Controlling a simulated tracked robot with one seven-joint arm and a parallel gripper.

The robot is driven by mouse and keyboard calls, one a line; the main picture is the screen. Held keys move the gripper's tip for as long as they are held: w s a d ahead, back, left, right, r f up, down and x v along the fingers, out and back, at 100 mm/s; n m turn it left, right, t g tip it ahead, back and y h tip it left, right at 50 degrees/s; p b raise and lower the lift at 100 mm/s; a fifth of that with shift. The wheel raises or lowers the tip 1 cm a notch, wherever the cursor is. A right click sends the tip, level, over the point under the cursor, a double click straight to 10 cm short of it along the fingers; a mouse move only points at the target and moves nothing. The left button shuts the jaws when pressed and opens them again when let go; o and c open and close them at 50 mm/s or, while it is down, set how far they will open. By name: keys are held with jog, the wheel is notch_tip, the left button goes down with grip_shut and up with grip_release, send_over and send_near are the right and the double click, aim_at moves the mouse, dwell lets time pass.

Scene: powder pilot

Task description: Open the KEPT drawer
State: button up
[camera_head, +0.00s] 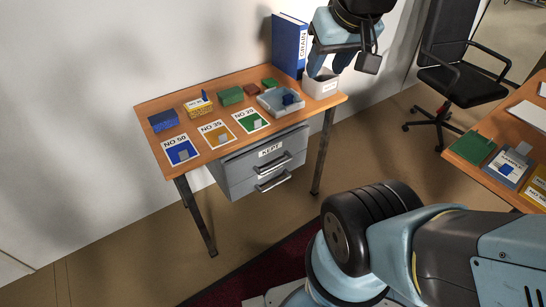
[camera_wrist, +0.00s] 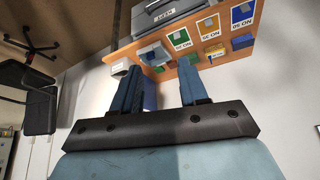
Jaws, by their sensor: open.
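The KEPT drawer (camera_head: 268,157) is the upper of two grey drawers hanging under the wooden desk. It looks shut, with a white KEPT label and a bar handle (camera_head: 275,165). It also shows upside down at the top of the wrist view (camera_wrist: 165,19). My gripper (camera_head: 330,72) is above the right end of the desk, by the white box and the blue binder, well up and right of the drawer. In the wrist view my gripper (camera_wrist: 160,82) has its two blue fingers apart with nothing held between them.
A lower drawer (camera_head: 273,183) sits beneath. A black chair (camera_head: 455,80) and second table (camera_head: 500,125) stand right.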

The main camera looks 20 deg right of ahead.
jog(key=w+d+f+m+g+y, duration=0.2)
jog(key=w+f+m+g+y, duration=0.25)
jog(key=w+f+m, duration=0.6)
jog(key=w+d+f+m+g+y, duration=0.3)
jog(key=w+f+m+y, duration=0.2)
jog(key=w+f+m, duration=0.6)
jog(key=w+d+f+m+t+y, duration=0.15)
jog(key=f+m, duration=0.25)
jog(key=f, duration=0.4)
jog(key=w+d+f+m+t+y, duration=0.1)
jog(key=w+d+f+m+y, duration=0.15)
jog(key=f+m, duration=0.4)
jog(key=m+t+y, duration=0.1)
jog(key=m+t, duration=0.6)
jog(key=m, duration=0.4)
send_near(279, 165)
jog(key=x, duration=1)
jog(key=shift+w+d+f, duration=0.2)
jog(key=shift+w+f, duration=0.15)
jog(key=shift+c, duration=0.3)
grip_shut()
